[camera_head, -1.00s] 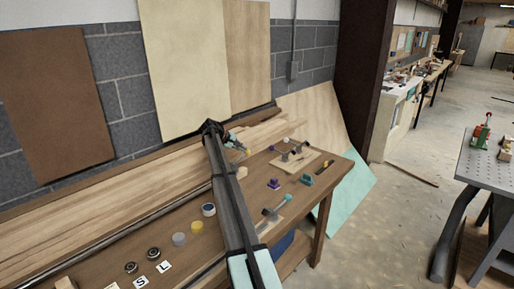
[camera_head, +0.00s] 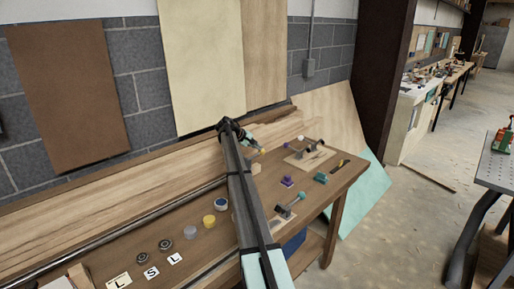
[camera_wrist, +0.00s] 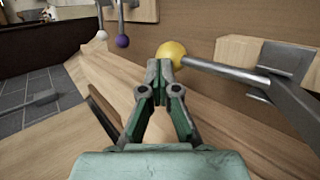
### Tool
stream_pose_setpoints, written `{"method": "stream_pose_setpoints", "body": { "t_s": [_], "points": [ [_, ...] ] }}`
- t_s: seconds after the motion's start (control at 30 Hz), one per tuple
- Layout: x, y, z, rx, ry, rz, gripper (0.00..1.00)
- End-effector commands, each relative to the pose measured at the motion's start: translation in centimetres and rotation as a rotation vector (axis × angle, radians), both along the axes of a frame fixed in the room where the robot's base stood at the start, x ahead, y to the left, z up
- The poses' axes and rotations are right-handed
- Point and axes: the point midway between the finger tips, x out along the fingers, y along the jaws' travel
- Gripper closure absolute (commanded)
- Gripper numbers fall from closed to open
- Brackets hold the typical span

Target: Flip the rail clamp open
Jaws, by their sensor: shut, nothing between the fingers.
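A metal lever with a yellow ball knob (camera_wrist: 172,53) reaches left from a bracket (camera_wrist: 285,75) by a wooden block in the wrist view; I take this for the rail clamp. The knob is small in the head view (camera_head: 262,151), at the far end of my arm. My green gripper (camera_wrist: 158,70) is shut and empty. Its fingertips are just in front of the knob and overlap its lower left edge; I cannot tell whether they touch. In the head view, my gripper (camera_head: 249,141) is small and partly hidden by my arm.
Levers with a white knob (camera_wrist: 101,35) and a purple knob (camera_wrist: 122,41) hang beyond the board. On the bench (camera_head: 345,178) are another clamp (camera_head: 288,207), a teal piece (camera_head: 320,178), a purple piece (camera_head: 287,182) and a blue-rimmed disc (camera_head: 221,203). Wooden boards line the back.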

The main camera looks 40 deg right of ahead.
Motion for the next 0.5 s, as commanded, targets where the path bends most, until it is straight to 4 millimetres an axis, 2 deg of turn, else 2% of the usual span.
{"method": "stream_pose_setpoints", "body": {
  "t_s": [0.23,0.5],
  "points": [
    [0.1,0.2,0.8,0.000,0.001,-0.001,1.00],
    [0.9,2.2,4.5,-0.003,-0.002,0.003,1.00]
  ]
}}
